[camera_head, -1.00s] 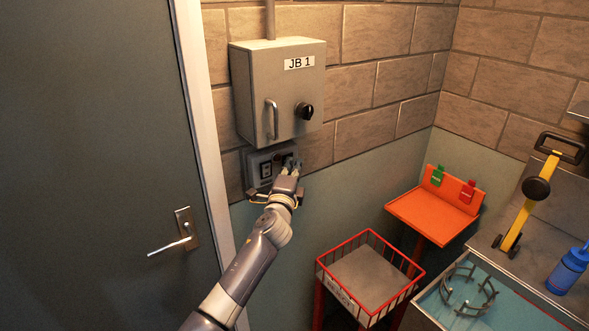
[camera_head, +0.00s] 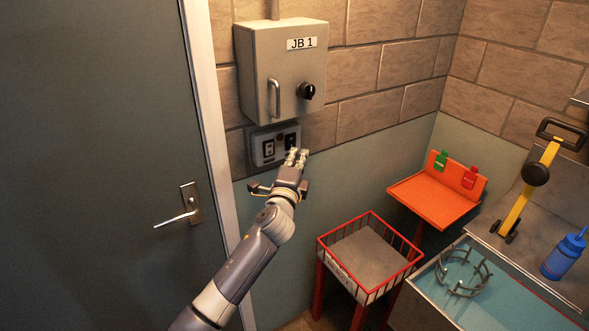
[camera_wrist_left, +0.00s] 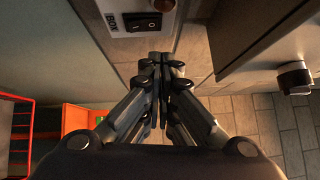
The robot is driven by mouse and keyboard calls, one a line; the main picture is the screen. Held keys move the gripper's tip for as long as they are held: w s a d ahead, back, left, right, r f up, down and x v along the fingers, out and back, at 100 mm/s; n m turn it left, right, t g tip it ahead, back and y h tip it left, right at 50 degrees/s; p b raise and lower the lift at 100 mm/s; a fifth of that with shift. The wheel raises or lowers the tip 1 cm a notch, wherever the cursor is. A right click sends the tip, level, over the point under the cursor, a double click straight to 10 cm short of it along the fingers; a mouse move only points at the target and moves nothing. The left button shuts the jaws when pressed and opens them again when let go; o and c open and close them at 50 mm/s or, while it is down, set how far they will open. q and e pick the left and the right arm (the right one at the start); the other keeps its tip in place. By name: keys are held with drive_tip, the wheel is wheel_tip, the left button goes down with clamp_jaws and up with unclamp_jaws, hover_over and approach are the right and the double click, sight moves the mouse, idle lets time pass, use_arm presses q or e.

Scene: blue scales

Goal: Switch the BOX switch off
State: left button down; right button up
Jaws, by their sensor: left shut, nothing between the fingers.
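The BOX switch (camera_wrist_left: 152,20) is a black rocker with a white label reading BOX beside it, at the top of the left wrist view. Which way the rocker is tipped I cannot tell. In the head view, the grey switch panel (camera_head: 256,150) is on the wall under the JB 1 cabinet. It carries two dark switches, and the right one (camera_head: 291,139) is partly hidden by my fingers. My left gripper (camera_head: 297,156) is shut and empty just in front of the panel's lower right. Its closed fingertips (camera_wrist_left: 160,58) appear apart from the rocker in the wrist view. My right gripper is out of view.
The JB 1 cabinet (camera_head: 258,75) has a handle and a black knob (camera_head: 306,91) just above the panel. A door (camera_head: 100,130) is at left. A red wire basket (camera_head: 370,262), an orange stand (camera_head: 428,202) and a workbench (camera_head: 512,250) stand lower right.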

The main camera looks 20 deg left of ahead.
use_arm(q)
drive_tip(key=s+d, duration=0.1)
drive_tip(key=s, duration=0.5)
drive_tip(key=shift+d+r+b, duration=0.25)
drive_tip(key=shift+r+b, duration=0.15)
drive_tip(key=shift+r, duration=0.05)
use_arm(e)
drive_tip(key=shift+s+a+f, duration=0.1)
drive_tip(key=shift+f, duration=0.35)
use_arm(q)
drive_tip(key=shift+s, duration=0.15)
